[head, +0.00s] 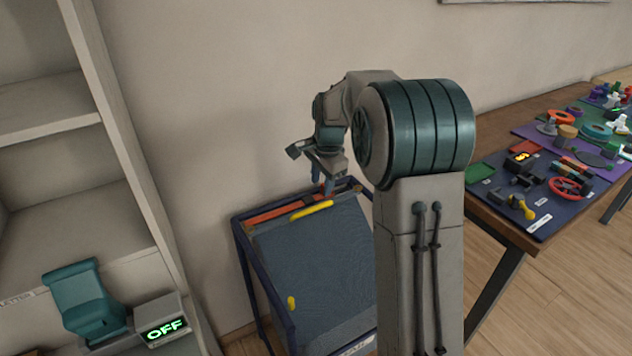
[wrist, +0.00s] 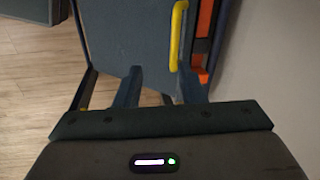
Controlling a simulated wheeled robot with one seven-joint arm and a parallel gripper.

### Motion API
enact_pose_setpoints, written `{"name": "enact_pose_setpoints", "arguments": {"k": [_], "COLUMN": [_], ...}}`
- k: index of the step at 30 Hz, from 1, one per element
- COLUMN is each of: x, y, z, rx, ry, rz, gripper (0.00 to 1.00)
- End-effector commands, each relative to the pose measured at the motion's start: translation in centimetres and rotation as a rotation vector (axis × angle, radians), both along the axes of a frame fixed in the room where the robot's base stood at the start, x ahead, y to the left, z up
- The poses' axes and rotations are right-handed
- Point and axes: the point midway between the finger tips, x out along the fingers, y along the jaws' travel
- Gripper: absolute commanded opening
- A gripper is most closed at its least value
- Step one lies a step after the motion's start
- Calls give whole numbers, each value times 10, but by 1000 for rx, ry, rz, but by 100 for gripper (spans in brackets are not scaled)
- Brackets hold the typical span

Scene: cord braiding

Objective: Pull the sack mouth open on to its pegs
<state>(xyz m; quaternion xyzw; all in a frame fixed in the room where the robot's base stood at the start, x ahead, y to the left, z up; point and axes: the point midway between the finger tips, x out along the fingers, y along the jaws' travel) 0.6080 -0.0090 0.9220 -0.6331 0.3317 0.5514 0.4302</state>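The sack (head: 315,255) is a grey-blue sheet spread within a dark blue frame (head: 247,262); it also shows in the wrist view (wrist: 125,35). A yellow bar (head: 312,210) lies along its far edge, and the wrist view also shows this bar (wrist: 178,40). A small yellow piece (head: 291,302) sits near the left side; I cannot tell whether it is a peg. My gripper (head: 322,178) is above the far edge, near the yellow bar's right end. In the wrist view my gripper (wrist: 160,86) is open, its dark blue fingers apart with nothing seen between them.
An orange strip (head: 285,212) runs along the frame's far side, close to the wall. A shelf unit (head: 120,130) with a lit "OFF" box (head: 165,330) stands at left. A wooden table (head: 512,233) with many small parts stands at right.

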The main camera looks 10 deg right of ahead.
Motion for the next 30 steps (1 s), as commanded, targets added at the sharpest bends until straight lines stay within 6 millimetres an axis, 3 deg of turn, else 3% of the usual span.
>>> {"name": "enact_pose_setpoints", "arguments": {"k": [1,5,11,24,30], "x": [8,21,28,42,48], "y": [-1,-2,-2,2,5], "z": [13,19,10,-76,-105], "rx": [6,19,24,24,24], "ry": [2,0,2,3,1], "rz": [-28,-85,-109,-108,-108], "gripper": [36,36,36,36,36]}}
